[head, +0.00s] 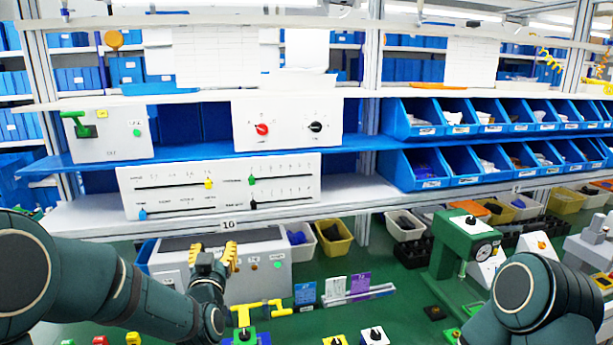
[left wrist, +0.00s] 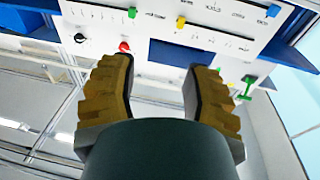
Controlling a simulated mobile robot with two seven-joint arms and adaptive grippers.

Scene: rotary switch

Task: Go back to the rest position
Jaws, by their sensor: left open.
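My left gripper (head: 214,258) has yellow ridged fingers and is open and empty, in front of the grey box under the shelf. In the left wrist view its two fingers (left wrist: 160,85) stand well apart with nothing between them. The rotary switch panel (head: 287,124) is a white box on the blue shelf with a red knob (head: 262,129) and a black knob (head: 316,127). The red knob also shows in the left wrist view (left wrist: 124,46). The gripper is below the panel and apart from it. My right arm shows at the lower right, but its gripper is not visible.
A slider panel (head: 219,185) stands on the lower shelf, and a box with a green lever (head: 111,134) is at upper left. Blue bins (head: 423,169) fill the right shelves. A green press (head: 465,242) and a yellow handle (head: 262,309) stand on the green table (head: 395,293).

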